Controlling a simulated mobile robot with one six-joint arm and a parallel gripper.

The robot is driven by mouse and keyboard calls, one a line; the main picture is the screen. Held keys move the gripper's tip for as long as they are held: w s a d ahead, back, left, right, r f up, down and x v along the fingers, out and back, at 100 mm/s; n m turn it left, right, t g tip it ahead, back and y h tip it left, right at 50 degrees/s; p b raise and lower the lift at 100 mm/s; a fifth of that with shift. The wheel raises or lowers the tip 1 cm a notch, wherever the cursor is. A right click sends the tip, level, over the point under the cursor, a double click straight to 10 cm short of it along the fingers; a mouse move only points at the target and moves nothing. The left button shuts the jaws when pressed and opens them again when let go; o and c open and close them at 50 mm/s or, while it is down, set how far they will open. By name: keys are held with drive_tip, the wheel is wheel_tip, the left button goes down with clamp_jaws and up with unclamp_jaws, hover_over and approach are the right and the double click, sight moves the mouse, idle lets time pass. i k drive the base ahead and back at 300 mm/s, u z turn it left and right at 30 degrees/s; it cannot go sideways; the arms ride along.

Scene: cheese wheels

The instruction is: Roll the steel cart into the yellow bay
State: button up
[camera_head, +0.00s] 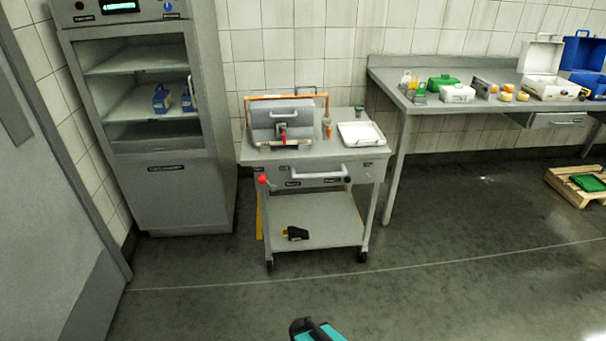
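The steel cart (310,240) stands in the middle, against the tiled wall between a tall cabinet and a workbench. It has a top, a drawer with a pale handle, a lower shelf and dark casters. A teal and black part of my arm (318,331) shows at the bottom edge, apart from the cart. My gripper's fingers are not visible.
A grey machine (283,120) and white tray (361,134) stand on the cart; a black item (295,233) lies below. A tall cabinet (170,190) is left, a workbench (440,75) right. A wooden pallet (572,192) lies far right. The front floor is clear.

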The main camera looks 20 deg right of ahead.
sight(331, 218)
drive_tip(key=u, duration=0.2)
drive_tip(key=i, duration=1)
drive_tip(key=u, duration=0.05)
